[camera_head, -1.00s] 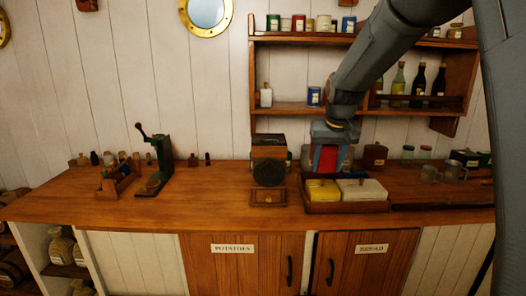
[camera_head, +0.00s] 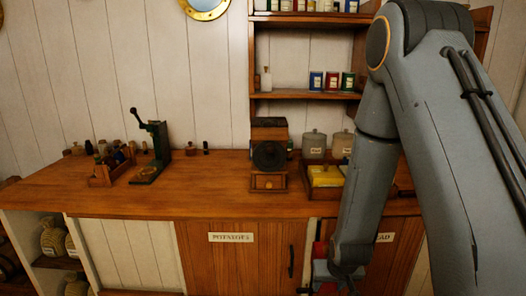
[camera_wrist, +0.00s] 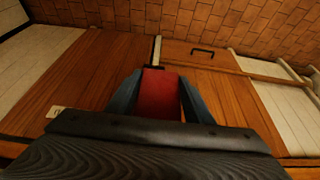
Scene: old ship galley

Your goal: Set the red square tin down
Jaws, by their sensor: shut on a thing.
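The red square tin (camera_wrist: 160,95) is between the two fingers of my gripper (camera_wrist: 162,82) in the wrist view, and the gripper is shut on it. In the head view my gripper (camera_head: 322,270) hangs low in front of the cupboard doors, below the counter's front edge. Only small red parts of the tin (camera_head: 319,250) show there around the gripper. The tin is held off the counter (camera_head: 215,199). Its underside is hidden.
A wooden tray (camera_head: 311,189) with a yellow block (camera_head: 325,176) stands on the counter, partly behind my arm. A grinder (camera_head: 268,155) is left of it. Two grey canisters (camera_head: 314,145) stand behind the tray. The counter's front left is clear. Tins (camera_head: 332,81) stand on the shelf.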

